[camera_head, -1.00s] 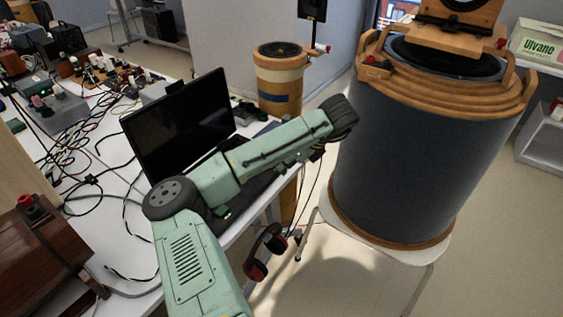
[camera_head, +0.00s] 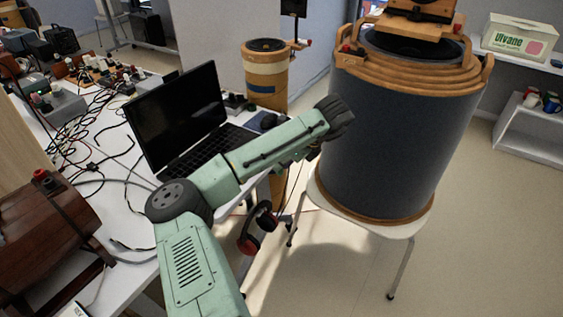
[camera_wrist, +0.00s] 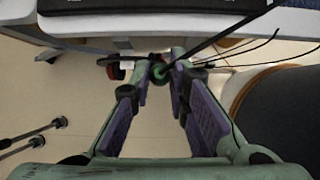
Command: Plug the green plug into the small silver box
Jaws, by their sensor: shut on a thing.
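My gripper (camera_wrist: 160,62) shows in the wrist view, with its purple-padded fingers closing toward each other at the tips. A small green plug (camera_wrist: 159,71) sits between the fingertips, and the gripper is shut on it. Dark cables run close by the tips. In the head view my arm reaches right past the laptop, and the fingers are hidden behind its end. A small silver-grey box (camera_head: 62,106) with coloured connectors stands among cables on the left table, but I cannot tell for certain that it is the task's box.
An open laptop (camera_head: 175,115) stands on the white table (camera_head: 125,175). Headphones (camera_head: 257,228) hang by its edge. A large dark drum (camera_head: 385,135) on a white stool is close behind my arm's end. A wooden case (camera_head: 45,235) is at lower left. Floor at right is clear.

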